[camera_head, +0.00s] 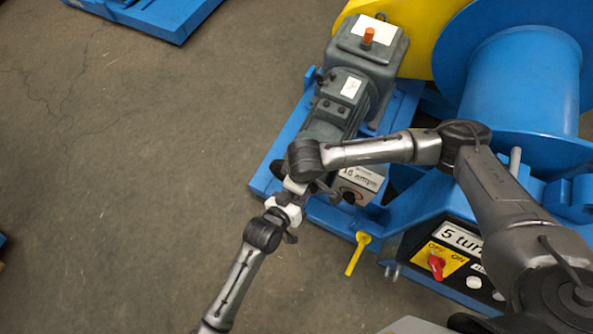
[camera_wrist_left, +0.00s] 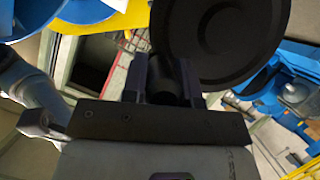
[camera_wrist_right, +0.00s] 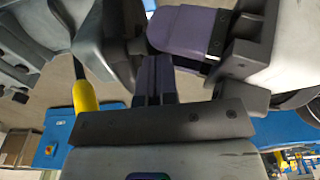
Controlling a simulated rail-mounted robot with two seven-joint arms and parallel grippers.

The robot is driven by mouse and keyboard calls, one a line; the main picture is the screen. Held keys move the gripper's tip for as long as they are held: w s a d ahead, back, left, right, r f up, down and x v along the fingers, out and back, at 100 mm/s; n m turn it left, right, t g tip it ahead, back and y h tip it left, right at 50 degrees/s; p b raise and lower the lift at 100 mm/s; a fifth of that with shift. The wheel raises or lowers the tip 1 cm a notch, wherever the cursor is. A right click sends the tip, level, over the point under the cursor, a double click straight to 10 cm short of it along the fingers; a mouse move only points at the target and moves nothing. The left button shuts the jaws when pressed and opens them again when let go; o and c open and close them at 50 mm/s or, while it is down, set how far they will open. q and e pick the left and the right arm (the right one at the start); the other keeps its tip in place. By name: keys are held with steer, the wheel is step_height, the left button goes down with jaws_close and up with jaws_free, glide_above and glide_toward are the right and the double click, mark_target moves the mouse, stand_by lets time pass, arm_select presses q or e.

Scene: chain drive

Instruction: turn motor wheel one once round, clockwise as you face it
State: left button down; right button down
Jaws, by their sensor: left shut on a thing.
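The grey motor (camera_head: 335,112) sits on the blue frame, its end turned towards me and mostly hidden behind my grippers in the head view. A round black wheel (camera_wrist_left: 228,38) fills the upper middle of the left wrist view. My left gripper (camera_wrist_left: 168,85) is shut on a dark, knob-like handle (camera_wrist_left: 172,84) at the wheel's edge; it also shows in the head view (camera_head: 288,208). My right gripper (camera_wrist_right: 155,80) looks shut, with its fingers side by side and nothing visible between them. It is very close to the left gripper, whose purple finger (camera_wrist_right: 187,30) shows in the right wrist view.
A yellow lever (camera_head: 357,255) hangs just right of the grippers. A control box with a red switch (camera_head: 436,265) and a "5 turns"-like label stands lower right. A gearbox (camera_head: 368,52) and blue drum (camera_head: 525,80) are behind. The floor at left (camera_head: 120,180) is clear.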

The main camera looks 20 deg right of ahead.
arm_select(q)
steer(key=c, duration=0.9)
jaws_free()
steer(key=shift+w+a, duration=0.2)
steer(key=shift+w, duration=0.15)
steer(key=shift+s+f, duration=0.1)
steer(key=shift+s, duration=0.1)
